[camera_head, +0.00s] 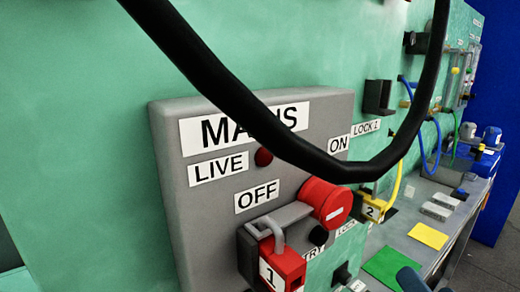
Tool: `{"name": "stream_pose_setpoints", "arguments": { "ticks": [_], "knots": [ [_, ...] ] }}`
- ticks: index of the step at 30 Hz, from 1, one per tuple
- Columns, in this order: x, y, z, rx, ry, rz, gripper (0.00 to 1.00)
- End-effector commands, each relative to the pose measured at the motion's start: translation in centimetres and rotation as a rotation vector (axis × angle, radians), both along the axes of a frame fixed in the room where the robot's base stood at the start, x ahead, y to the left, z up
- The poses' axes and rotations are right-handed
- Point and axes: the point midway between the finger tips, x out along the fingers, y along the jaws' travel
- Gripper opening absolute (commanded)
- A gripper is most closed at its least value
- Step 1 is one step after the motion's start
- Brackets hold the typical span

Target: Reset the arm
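My gripper is not in this view, and I cannot make out my arm for certain. The grey mains panel (165,150) stands close in front of me on a green wall. It carries the labels MAINS, LIVE, ON and OFF. A dark red lamp (263,157) sits beside LIVE. A large red rotary switch (326,203) is on the right of the panel. A red padlock (283,266) marked 1, with a grey shackle, hangs at the panel's lower edge.
A thick black cable (250,112) loops across the view; I cannot tell whether it is mine. A yellow padlock (371,208) marked 2 hangs farther right. A grey bench (405,245) with green and yellow plates runs along the right. Dark floor is clear beyond it.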

Motion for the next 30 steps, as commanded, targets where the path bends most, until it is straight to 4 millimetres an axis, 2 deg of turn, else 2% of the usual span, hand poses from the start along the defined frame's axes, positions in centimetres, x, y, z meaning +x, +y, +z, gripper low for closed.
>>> {"name": "stream_pose_setpoints", "arguments": {
  "ticks": [1,6,13,18,24,27,30],
  "knots": [
    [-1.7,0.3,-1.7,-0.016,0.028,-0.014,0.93],
    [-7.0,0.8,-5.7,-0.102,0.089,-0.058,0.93],
    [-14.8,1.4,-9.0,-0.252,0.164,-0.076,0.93],
    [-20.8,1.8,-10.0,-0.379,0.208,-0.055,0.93],
    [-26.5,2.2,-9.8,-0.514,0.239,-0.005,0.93],
    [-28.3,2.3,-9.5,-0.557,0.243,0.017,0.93],
    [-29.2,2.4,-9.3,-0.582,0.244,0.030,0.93]
  ]
}}
